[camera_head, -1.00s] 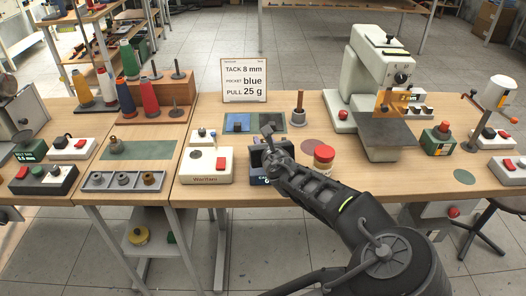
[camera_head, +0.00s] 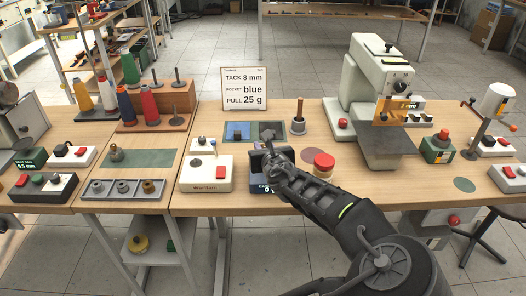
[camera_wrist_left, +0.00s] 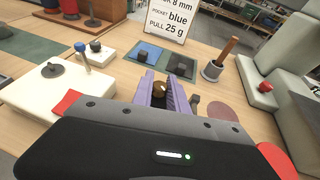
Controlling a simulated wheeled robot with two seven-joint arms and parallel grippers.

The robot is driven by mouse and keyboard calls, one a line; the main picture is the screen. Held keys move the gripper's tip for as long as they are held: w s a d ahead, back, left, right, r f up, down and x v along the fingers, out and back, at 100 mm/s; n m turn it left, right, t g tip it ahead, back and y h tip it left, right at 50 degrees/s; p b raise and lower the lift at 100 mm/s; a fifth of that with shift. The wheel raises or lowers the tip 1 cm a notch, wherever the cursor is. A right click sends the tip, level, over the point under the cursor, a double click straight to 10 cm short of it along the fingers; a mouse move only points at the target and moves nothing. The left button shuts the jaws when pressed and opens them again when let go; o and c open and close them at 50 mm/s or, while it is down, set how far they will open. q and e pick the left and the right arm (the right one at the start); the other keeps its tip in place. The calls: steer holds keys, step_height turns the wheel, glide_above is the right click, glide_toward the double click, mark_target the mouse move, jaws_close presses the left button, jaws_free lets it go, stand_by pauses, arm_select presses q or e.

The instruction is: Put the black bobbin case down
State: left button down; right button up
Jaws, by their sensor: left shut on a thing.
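My left gripper (camera_head: 268,155) reaches in over the middle of the table, above a dark box with a small display (camera_head: 262,189). In the left wrist view its purple fingers (camera_wrist_left: 160,92) are shut on a small dark round piece with a brownish sheen, the bobbin case (camera_wrist_left: 158,93). The fingers hide much of it. Beyond lie a blue pad (camera_head: 238,131) and a grey pad (camera_head: 268,130). In the left wrist view a small black piece (camera_wrist_left: 143,56) sits on the blue pad and another (camera_wrist_left: 181,68) on the grey pad. My right gripper is not in view.
A sign (camera_head: 244,88) stands behind the pads. A white device with a red button (camera_head: 206,174) is left of my gripper. A red-topped jar (camera_head: 323,163) and a wooden-handled tool in a holder (camera_head: 298,122) are right. A white machine (camera_head: 375,90) stands farther right.

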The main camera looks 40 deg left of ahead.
arm_select(q)
step_height(320, 180, up, 9)
steer(key=shift+f+p, duration=0.1)
steer(key=shift+p, duration=0.65)
